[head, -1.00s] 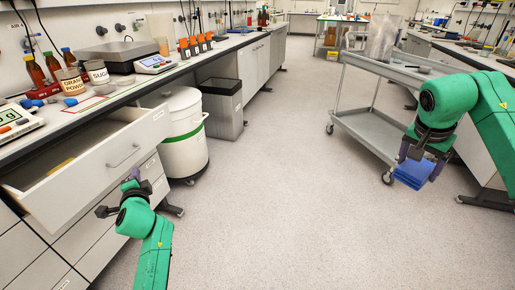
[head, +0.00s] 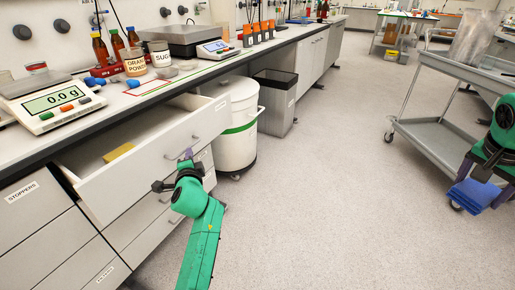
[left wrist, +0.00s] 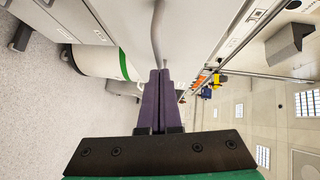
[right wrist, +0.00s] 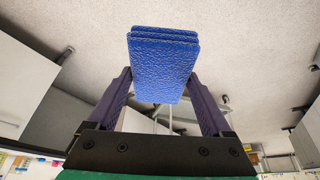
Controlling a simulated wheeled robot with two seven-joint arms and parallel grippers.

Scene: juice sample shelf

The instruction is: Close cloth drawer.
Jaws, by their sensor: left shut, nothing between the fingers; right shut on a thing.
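The open white drawer (head: 150,165) sticks out from under the bench at the left, with a yellow item (head: 118,152) inside. My left gripper (head: 187,156) is shut and empty, with its fingertips at the drawer front beside the handle. In the left wrist view the closed purple fingers (left wrist: 160,74) point at the grey bar handle (left wrist: 157,30); whether they touch it I cannot tell. My right gripper (right wrist: 165,90) is shut on a folded blue cloth stack (right wrist: 164,60). The cloth also shows at the right of the head view (head: 474,194).
A white bin with a green band (head: 238,125) and a grey waste bin (head: 274,103) stand beyond the drawer. A grey cart (head: 440,140) stands at the right. Scales, jars and bottles line the bench. The middle floor is clear.

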